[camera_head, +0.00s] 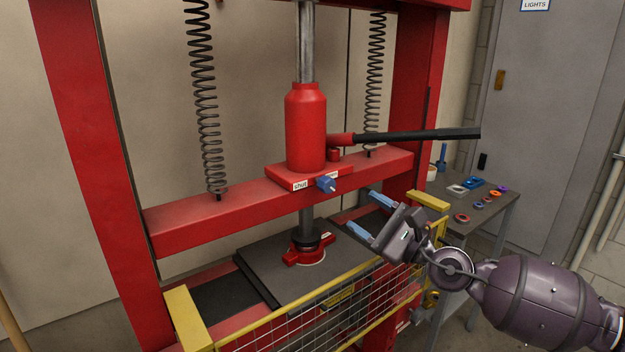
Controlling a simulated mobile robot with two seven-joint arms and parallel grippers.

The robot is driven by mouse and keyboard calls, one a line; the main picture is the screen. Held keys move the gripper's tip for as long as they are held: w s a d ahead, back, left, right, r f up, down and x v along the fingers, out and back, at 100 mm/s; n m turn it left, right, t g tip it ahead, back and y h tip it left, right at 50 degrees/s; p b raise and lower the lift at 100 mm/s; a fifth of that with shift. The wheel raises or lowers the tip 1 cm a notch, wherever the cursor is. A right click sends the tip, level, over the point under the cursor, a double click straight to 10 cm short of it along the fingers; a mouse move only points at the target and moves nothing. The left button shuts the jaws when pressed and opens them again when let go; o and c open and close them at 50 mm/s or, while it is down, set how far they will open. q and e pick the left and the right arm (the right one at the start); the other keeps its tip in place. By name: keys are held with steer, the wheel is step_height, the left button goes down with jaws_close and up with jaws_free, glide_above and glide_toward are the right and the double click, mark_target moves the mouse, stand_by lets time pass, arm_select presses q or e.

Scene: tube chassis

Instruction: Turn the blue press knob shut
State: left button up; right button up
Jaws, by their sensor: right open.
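The blue press knob (326,184) sticks out from the front of the red jack base, on the red crossbeam (240,202). A white label reading "shut" (300,185) is just left of the knob. My right gripper (369,215) comes in from the right, below and to the right of the knob. Its two light blue fingers are spread apart with nothing between them, and they do not touch the knob. My left gripper is out of the picture.
A black jack handle (420,135) juts right above my gripper. A yellow-framed mesh guard (330,310) stands in front below. Coils hang at both sides. A side table (490,222) at right holds several small coloured parts.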

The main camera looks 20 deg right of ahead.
mark_target(331, 188)
steer(key=shift+n, duration=0.5)
steer(key=x, duration=0.2)
steer(key=p+x, duration=0.1)
steer(key=x, duration=0.2)
steer(key=p+x, duration=0.1)
steer(key=x, duration=0.2)
steer(key=shift+s+r, duration=0.15)
steer(key=shift+r, duration=0.25)
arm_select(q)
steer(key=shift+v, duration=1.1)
arm_select(e)
steer(key=shift+x, duration=0.95)
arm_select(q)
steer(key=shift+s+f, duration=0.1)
arm_select(e)
steer(key=shift+f, duration=0.15)
steer(key=shift+c, duration=0.2)
steer(key=c, duration=0.9)
